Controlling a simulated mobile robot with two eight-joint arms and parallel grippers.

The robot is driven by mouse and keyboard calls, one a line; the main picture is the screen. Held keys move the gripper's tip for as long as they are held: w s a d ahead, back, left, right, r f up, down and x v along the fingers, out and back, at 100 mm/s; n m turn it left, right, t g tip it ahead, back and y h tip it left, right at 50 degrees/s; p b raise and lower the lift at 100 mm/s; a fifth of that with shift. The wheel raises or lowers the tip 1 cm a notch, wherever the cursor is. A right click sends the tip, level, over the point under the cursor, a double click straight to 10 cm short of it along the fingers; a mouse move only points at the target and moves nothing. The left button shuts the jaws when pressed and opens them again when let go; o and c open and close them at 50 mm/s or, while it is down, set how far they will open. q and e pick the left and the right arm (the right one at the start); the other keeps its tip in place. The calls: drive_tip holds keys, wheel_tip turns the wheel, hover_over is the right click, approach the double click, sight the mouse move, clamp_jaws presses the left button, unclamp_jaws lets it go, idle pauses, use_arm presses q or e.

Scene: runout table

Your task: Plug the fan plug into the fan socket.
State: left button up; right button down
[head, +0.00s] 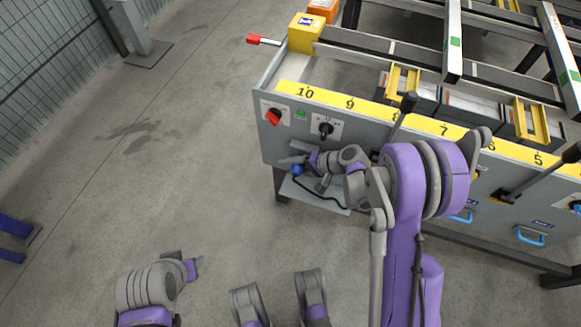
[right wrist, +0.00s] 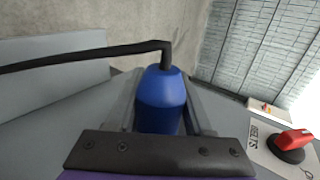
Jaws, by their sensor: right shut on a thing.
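The blue fan plug (right wrist: 163,100) sits between the fingers of my right gripper in the right wrist view, with a black cable leaving its end to the left. In the head view the plug (head: 298,170) shows as a small blue patch at my right gripper (head: 300,161). The right gripper is shut on it, close in front of the table's grey front panel, below the red knob. I cannot make out the fan socket in either view; the gripper covers part of the panel. My left gripper (head: 193,267) is low at the left over the floor, away from the table; its opening is unclear.
A red knob (head: 273,117) and a black knob (head: 325,129) stick out of the front panel. The black cable (head: 318,194) hangs over a small grey shelf (head: 334,203) under the panel. Black levers and blue handles (head: 530,237) lie to the right.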

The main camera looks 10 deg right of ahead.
drive_tip(key=shift+w+d, duration=0.1)
drive_tip(key=shift+c, duration=1)
unclamp_jaws()
drive_tip(key=p+v, duration=0.1)
drive_tip(key=v, duration=0.6)
drive_tip(key=shift+r+p, duration=0.2)
drive_tip(key=shift+p, duration=0.1)
drive_tip(key=shift+d, duration=0.15)
